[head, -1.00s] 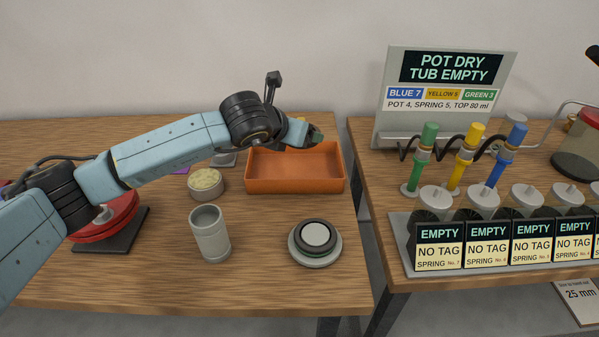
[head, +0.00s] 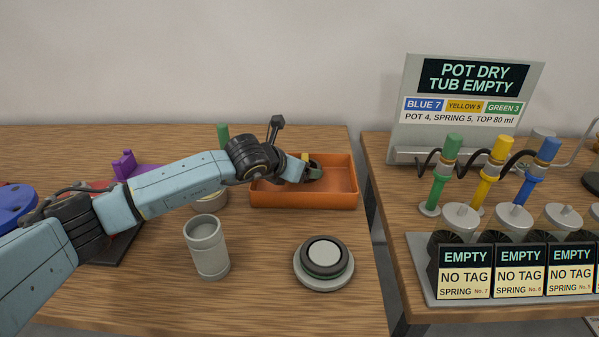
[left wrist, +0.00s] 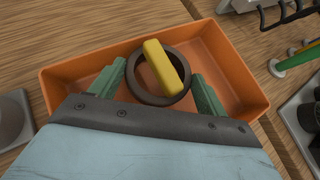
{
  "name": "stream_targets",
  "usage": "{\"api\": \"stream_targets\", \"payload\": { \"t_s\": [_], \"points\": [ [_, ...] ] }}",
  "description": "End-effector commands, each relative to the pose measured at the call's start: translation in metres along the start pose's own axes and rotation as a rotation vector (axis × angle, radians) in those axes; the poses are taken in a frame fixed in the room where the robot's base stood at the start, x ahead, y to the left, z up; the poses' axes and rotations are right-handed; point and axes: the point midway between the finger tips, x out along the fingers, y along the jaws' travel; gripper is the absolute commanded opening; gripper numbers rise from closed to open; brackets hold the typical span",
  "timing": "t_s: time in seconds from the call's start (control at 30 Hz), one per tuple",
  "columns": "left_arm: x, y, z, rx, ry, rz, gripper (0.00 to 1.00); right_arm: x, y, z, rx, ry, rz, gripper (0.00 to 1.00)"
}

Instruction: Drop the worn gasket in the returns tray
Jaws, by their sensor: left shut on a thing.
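The worn gasket looks like a dark ring with a yellow bar across it; it shows in the left wrist view (left wrist: 133,84), between my green fingers. My left gripper (left wrist: 158,72) is shut on it. In the head view my left gripper (head: 314,171) is low over the orange returns tray (head: 305,199), within its outline. The tray also shows in the left wrist view (left wrist: 60,92), around and beneath the ring. I cannot tell whether the ring touches the tray floor. My right gripper is not in view.
A grey cup (head: 207,247) and a round dark-and-grey piece on a pale disc (head: 323,262) stand in front of the tray. A gap separates this table from the right one, which bears the valves, pots and sign (head: 468,100).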

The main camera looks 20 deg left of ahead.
Motion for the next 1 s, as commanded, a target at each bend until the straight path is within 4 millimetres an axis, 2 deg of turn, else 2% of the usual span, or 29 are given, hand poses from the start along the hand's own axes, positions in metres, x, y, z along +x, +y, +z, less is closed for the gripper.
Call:
{"api": "stream_targets", "payload": {
  "t_s": [0.1,0.43,0.47,0.6,1.0],
  "points": [
    [0.0072,-0.0003,-0.0105,0.002,-0.001,0.0,0.53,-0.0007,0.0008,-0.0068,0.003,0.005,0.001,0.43],
    [0.0076,-0.0005,-0.011,0.001,-0.001,-0.001,0.53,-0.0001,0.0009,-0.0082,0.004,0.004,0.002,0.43],
    [0.0076,-0.0004,-0.0111,0.001,-0.001,0.0,0.78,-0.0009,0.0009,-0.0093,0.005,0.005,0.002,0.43],
    [0.0074,-0.0005,-0.0107,0.001,-0.001,0.0,0.97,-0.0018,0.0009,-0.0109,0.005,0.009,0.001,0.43],
    [0.0059,-0.0002,-0.0091,0.001,-0.001,0.0,0.98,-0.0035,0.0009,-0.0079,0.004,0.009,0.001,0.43]
  ]
}}
